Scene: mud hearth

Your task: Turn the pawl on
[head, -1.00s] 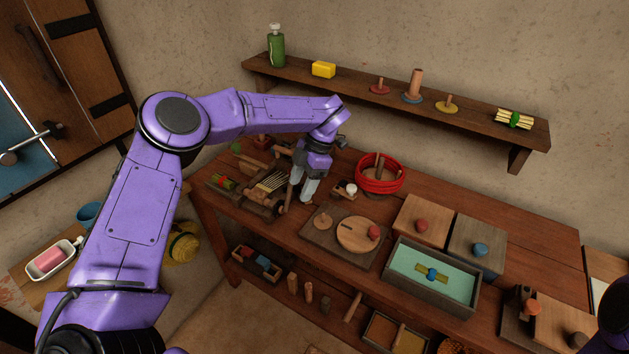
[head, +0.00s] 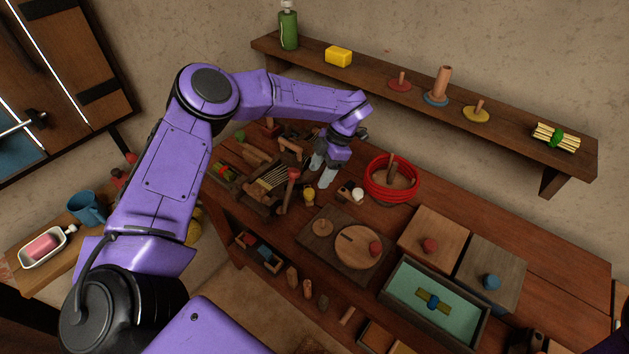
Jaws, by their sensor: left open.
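A small wooden winch-like mechanism (head: 265,187) stands at the left end of the workbench, with pale sticks or cord across it. An upright lever with a red knob (head: 294,173) rises at its right side, and a small yellow knob (head: 309,196) shows low beside it. Which of these parts is the pawl I cannot tell for sure. My left gripper (head: 321,173) points down with its pale fingers apart and empty, just right of the red knob, seemingly not touching it. My right gripper is out of view.
A small block with a white knob (head: 357,194) stands right of my left gripper, before a red-ringed basket (head: 392,180). A board with a round disc (head: 357,246), lidded boxes (head: 433,240) and a teal tray (head: 433,298) fill the right. A wall shelf (head: 420,95) hangs behind.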

